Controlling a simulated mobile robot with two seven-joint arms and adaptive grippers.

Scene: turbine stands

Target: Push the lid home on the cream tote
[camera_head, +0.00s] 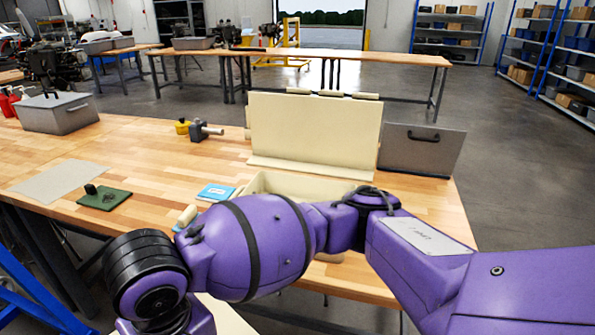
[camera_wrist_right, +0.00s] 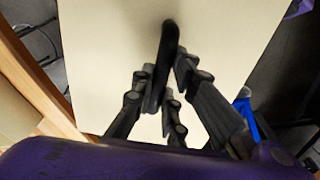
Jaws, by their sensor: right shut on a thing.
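The cream tote (camera_head: 285,181) stands open-topped on the near part of the wooden table in the head view, largely hidden behind my purple right arm. In the right wrist view, my right gripper (camera_wrist_right: 166,72) is shut on the black handle (camera_wrist_right: 169,45) of a broad, flat cream panel that looks like the lid (camera_wrist_right: 110,60). A cream surface, probably this lid, shows at the bottom of the head view (camera_head: 222,315), low and left of the tote, mostly behind my arm. The right gripper is hidden in the head view. My left gripper is not in view.
Behind the tote stands an upright cream board (camera_head: 313,132), with a grey handled panel (camera_head: 422,152) to its right. A blue booklet (camera_head: 216,193), green mat (camera_head: 104,199) and grey box (camera_head: 58,113) lie to the left. Bare wood (camera_head: 160,180) lies between.

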